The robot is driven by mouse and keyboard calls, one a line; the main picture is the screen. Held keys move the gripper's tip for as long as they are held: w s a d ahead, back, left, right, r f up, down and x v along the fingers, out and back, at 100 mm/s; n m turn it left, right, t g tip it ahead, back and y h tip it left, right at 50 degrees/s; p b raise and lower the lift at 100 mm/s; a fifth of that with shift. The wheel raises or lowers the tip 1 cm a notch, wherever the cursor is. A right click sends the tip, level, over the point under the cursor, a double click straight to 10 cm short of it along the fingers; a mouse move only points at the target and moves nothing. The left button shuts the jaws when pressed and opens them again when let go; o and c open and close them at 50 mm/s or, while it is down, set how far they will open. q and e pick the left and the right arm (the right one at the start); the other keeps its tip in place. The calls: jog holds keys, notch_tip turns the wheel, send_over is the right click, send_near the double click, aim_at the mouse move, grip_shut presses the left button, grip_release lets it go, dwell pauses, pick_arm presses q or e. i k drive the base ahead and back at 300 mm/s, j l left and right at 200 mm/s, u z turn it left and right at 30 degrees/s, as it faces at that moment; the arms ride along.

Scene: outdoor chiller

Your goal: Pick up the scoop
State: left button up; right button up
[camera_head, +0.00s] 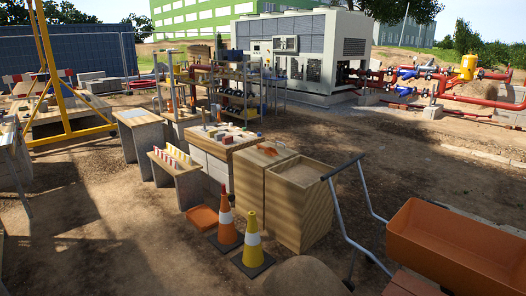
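A small orange item (268,150) lies on top of a wooden box (262,182) near the middle of the view. It may be the scoop, but it is too small for me to tell its shape. Neither of my grippers is in view.
A sand-topped wooden box (300,172) stands right of it. An orange cone (226,222), a yellow cone (252,240) and an orange tray (202,217) are on the ground in front. An orange wheelbarrow (455,245) and a soil heap (305,276) are at the right front.

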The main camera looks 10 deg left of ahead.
aim_at(272, 152)
jog(key=i+j+u, duration=0.1)
jog(key=i+u, duration=0.25)
jog(key=i, duration=0.15)
jog(key=i+u, duration=0.35)
jog(key=i, duration=0.2)
jog(key=i+j+u, duration=0.15)
jog(key=i+u, duration=0.2)
jog(key=i, duration=0.2)
jog(key=i+u, duration=0.3)
jog(key=i, duration=0.3)
jog(key=i+l+u, duration=0.1)
jog(key=i+u, duration=0.25)
jog(key=i, duration=6.15)
jog(key=i+l, duration=0.1)
jog(key=i, duration=2.45)
jog(key=j+u, duration=0.05)
jog(key=j, duration=0.05)
